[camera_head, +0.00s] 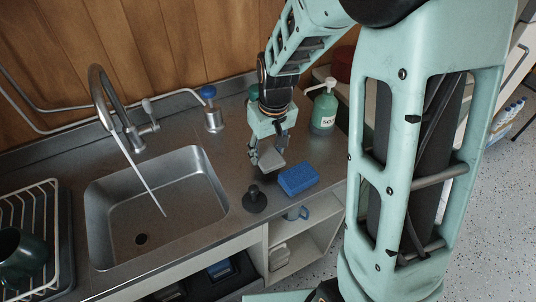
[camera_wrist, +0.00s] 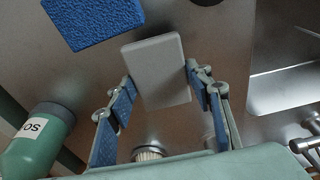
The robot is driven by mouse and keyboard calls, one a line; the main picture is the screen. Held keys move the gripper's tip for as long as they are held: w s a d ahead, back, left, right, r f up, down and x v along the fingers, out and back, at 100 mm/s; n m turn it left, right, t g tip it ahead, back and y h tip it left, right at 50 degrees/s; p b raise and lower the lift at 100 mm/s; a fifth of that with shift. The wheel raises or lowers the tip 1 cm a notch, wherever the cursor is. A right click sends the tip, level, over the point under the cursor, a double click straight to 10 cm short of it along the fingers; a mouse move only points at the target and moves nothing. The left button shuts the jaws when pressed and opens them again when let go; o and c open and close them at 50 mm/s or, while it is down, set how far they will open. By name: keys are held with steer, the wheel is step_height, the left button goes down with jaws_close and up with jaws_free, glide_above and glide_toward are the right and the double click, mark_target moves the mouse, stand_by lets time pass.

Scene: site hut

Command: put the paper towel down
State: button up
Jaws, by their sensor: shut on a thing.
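The paper towel looks like a flat, light grey rectangular block (camera_wrist: 157,70); in the head view it shows (camera_head: 271,159) at the tip of my gripper (camera_head: 267,150). My gripper is shut on it, with blue-padded fingers on either side in the wrist view (camera_wrist: 163,88). It is over the steel counter (camera_head: 233,163), right of the sink. I cannot tell whether its underside touches the counter. A blue sponge (camera_head: 298,179) lies close by to the right, also in the wrist view (camera_wrist: 93,20).
A green soap bottle (camera_head: 324,108) stands behind to the right. A black plug (camera_head: 254,199) sits in front.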

mark_target(268, 155)
step_height(268, 155, down, 2)
steer(key=shift+w+f+b, duration=0.1)
steer(key=shift+b, duration=0.35)
steer(key=shift+f+b, duration=0.3)
steer(key=shift+f, duration=0.1)
steer(key=shift+f, duration=0.2)
steer(key=o, duration=1)
steer(key=shift+r, duration=0.15)
steer(key=r, duration=0.4)
steer(key=s+r, duration=0.1)
steer(key=r, duration=0.7)
steer(key=shift+s+d+p, duration=0.35)
steer(key=shift+s+p, duration=0.05)
steer(key=shift+w, duration=0.1)
